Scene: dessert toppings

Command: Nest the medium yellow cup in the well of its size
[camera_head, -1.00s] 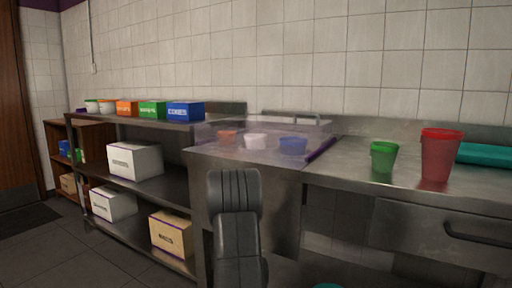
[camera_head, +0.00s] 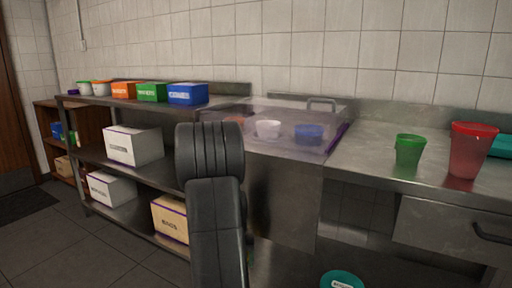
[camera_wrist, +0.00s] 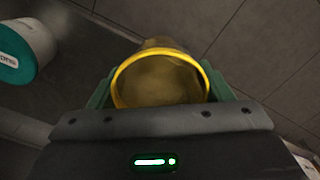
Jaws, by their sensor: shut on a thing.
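The yellow cup (camera_wrist: 118,88) is in the wrist view, with its round mouth towards the camera. My gripper (camera_wrist: 160,86) is shut on it, with a green finger on each side. The cup's lower body is mostly hidden behind its rim. In the head view neither the cup nor my gripper can be seen; only a dark link of my arm shows. No well of any size can be made out in either view.
A green cup (camera_head: 409,152) and a red cup (camera_head: 467,154) stand on the steel counter (camera_head: 370,160). A clear-covered case (camera_head: 285,142) holds small bowls. Shelves of boxes (camera_head: 134,146) stand left.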

